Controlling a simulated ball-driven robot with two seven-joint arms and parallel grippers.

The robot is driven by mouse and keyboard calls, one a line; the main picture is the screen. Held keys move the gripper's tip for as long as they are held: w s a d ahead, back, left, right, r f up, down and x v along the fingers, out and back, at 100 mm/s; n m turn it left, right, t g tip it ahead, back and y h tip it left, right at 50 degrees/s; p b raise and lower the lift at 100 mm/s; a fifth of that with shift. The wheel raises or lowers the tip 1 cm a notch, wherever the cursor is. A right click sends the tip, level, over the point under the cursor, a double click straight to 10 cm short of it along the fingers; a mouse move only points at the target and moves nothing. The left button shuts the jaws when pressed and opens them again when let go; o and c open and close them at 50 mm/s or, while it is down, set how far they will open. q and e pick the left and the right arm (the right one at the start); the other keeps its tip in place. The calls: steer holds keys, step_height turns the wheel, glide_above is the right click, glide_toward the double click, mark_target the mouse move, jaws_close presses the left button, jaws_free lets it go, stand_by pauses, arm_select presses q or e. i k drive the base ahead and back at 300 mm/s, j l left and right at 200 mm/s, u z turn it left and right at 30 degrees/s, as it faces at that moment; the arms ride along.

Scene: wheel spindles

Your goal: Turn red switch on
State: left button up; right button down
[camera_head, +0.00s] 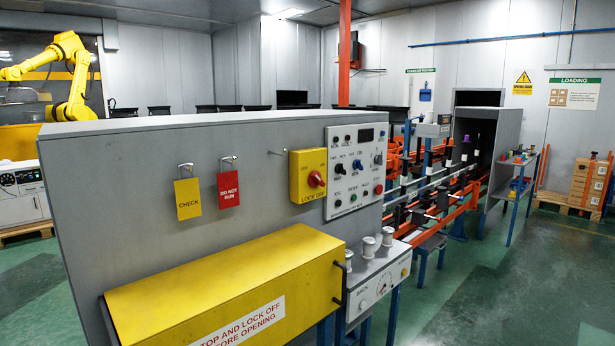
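A red rotary switch (316,179) sits on a yellow lock-out box (308,175) on the face of the large grey cabinet. The box carries small lettering at top and bottom, and I cannot tell the switch's setting for certain. A white control panel (356,168) with several knobs and buttons, some of them red, is just to the right of the box. Neither of my grippers is in view.
Yellow "CHECK" (187,199) and red "DO NOT RUN" (228,189) tags hang left of the box. A yellow cover (230,280) juts out below, beside a grey ledge with white spools (368,248). Green floor (480,290) is open at right.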

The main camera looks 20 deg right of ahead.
mark_target(314, 179)
steer(key=l+z, duration=0.1)
steer(key=l, duration=0.45)
steer(key=i+l, duration=0.1)
steer(key=l, duration=0.45)
steer(key=l+z, duration=0.15)
steer(key=l, duration=0.45)
steer(key=i+l, duration=0.15)
steer(key=l, duration=0.4)
steer(key=z, duration=0.05)
